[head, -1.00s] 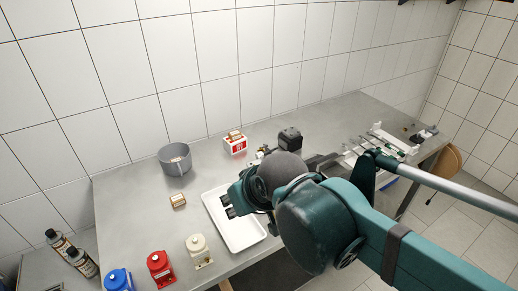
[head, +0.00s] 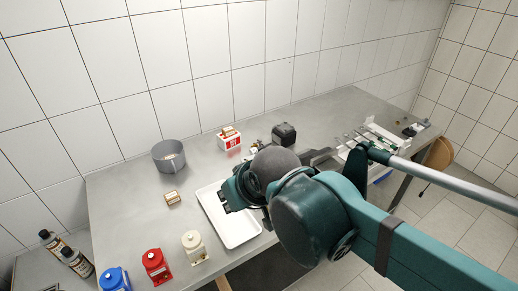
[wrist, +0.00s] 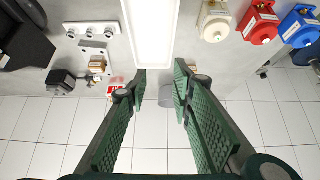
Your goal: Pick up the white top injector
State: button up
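I cannot pick out for sure a white top injector. A cream-white pump-like unit (head: 194,247) stands at the table's front, and it also shows at the top of the wrist view (wrist: 214,22). No injector shows in the visible part of the tray.
A red unit (head: 155,266) and a blue unit (head: 115,280) stand beside the cream one. A grey bowl (head: 169,157), a small tan block (head: 172,198), a red-white box (head: 229,139) and a dark block (head: 284,134) are on the table. A tiled wall closes the back.

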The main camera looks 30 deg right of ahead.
jog(key=w+d+r+m+g+p, duration=0.1)
jog(key=w+d+r+m, duration=0.15)
jog(key=w, duration=0.35)
jog(key=w+d+r+m+g+p, duration=0.1)
jog(key=w+d+r+m, duration=0.15)
jog(key=w, duration=0.35)
jog(key=m+g+p, duration=0.5)
jog(key=m+g, duration=0.1)
jog(key=m, duration=0.4)
send_over(259, 143)
jog(key=w, duration=0.2)
jog(key=f, duration=1.5)
jog(key=shift+s+f, duration=0.25)
jog(key=shift+f, duration=0.15)
jog(key=shift+w+d+f+g, duration=0.15)
jog(key=shift+d+f+g, duration=0.15)
jog(key=shift+d+f, duration=0.2)
jog(key=shift+f, duration=1.3)
